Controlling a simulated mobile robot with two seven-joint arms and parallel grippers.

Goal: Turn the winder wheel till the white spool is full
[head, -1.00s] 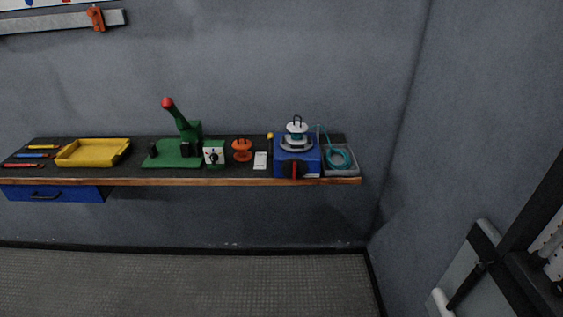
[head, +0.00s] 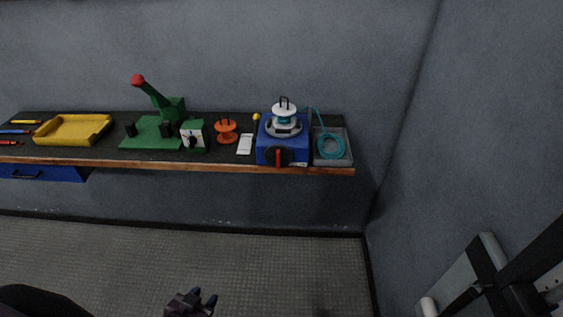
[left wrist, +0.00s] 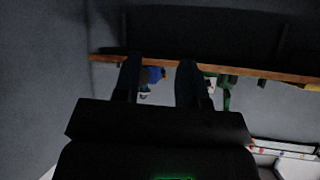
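The winder is a blue box (head: 270,151) at the right end of the bench. Its dark winder wheel (head: 268,156) with a red bar is on the front face. The white spool (head: 284,109) stands upright on a grey disc on top, with some teal wire around its middle. My left gripper (head: 203,298) is low at the bottom edge of the head view, well short of the bench. In the left wrist view its two fingers (left wrist: 158,68) are apart with nothing between them; the bench appears upside down beyond. My right gripper is not in view.
A grey tray (head: 346,160) with coiled teal wire (head: 330,146) adjoins the winder's right side. The floor before the bench is clear.

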